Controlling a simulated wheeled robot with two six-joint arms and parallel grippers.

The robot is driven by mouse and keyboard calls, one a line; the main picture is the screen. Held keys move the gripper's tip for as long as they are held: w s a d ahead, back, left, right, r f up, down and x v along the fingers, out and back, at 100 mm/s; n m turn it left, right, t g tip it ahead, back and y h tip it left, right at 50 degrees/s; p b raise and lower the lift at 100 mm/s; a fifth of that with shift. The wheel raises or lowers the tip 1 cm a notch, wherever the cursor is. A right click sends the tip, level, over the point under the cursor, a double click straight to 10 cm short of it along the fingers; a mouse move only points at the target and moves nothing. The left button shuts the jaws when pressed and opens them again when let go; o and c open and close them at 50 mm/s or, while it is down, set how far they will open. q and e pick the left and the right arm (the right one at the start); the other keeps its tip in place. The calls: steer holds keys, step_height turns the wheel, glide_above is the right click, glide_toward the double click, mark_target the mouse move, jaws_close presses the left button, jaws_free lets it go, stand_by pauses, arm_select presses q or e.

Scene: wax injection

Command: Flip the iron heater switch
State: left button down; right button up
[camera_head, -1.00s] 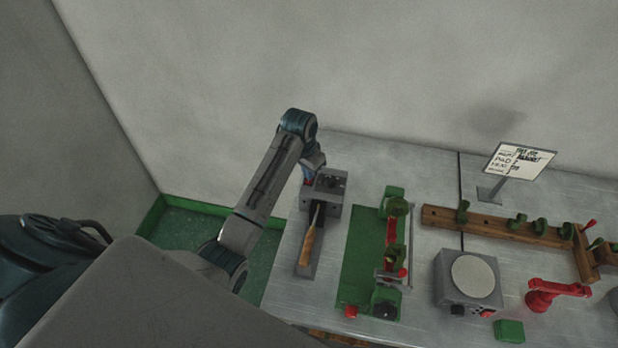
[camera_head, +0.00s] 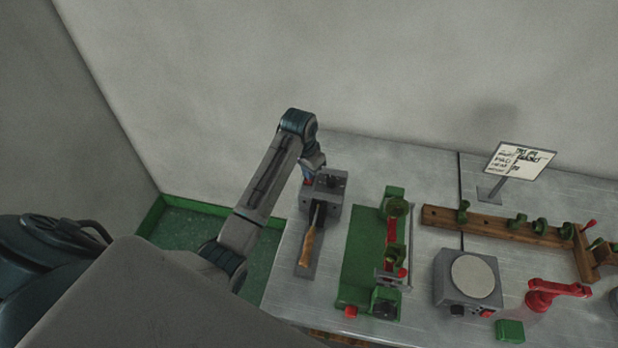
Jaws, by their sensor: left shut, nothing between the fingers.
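The iron heater (camera_head: 334,204) is a grey box near the back left of the table, with dark controls (camera_head: 333,181) on its top. I cannot make out which one is the switch. An iron with a wooden handle (camera_head: 308,247) lies in front, its dark end in the heater. My left gripper (camera_head: 308,182) is shut and empty at the heater's left rear side; the wrist partly hides it, and I cannot tell whether it touches the heater. My right gripper is not in view.
A green fixture (camera_head: 358,262) stands right of the heater. Further right are a hot plate (camera_head: 468,276), a wooden rack (camera_head: 497,226) with green pieces, a red clamp-like part (camera_head: 555,289) and a sign (camera_head: 519,160). Bare table lies behind the fixture.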

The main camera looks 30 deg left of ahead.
mark_target(308, 181)
arm_select(q)
steer(key=shift+f, duration=0.35)
stand_by(0.4)
steer(key=shift+f, duration=0.45)
stand_by(0.3)
steer(key=shift+r+p, duration=0.4)
steer(key=shift+r, duration=3.15)
steer(key=shift+f, duration=0.1)
